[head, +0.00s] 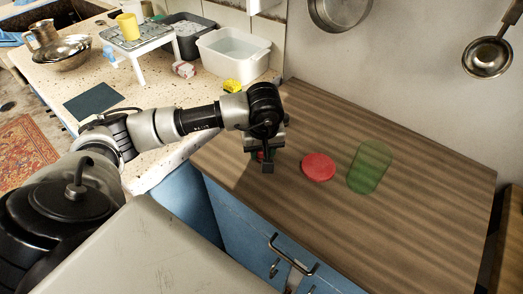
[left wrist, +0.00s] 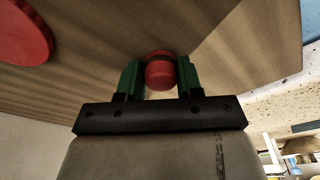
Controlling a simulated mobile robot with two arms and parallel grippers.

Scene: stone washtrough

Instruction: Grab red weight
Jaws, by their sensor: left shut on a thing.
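The red weight (left wrist: 160,73) is a small rounded red piece, seen in the left wrist view between the two green finger pads of my left gripper (left wrist: 159,80). My left gripper is shut on it. In the head view the left gripper (head: 265,160) points down at the left part of the brown wooden counter, and only a sliver of red shows between its fingers. Whether the weight touches the counter cannot be told. My right gripper is in neither view.
A red disc (head: 318,167) lies right of the gripper on the wooden counter (head: 420,210); it also shows in the left wrist view (left wrist: 22,32). A white basin (head: 232,55) and a yellow item (head: 232,86) are behind left. The counter's right side is clear.

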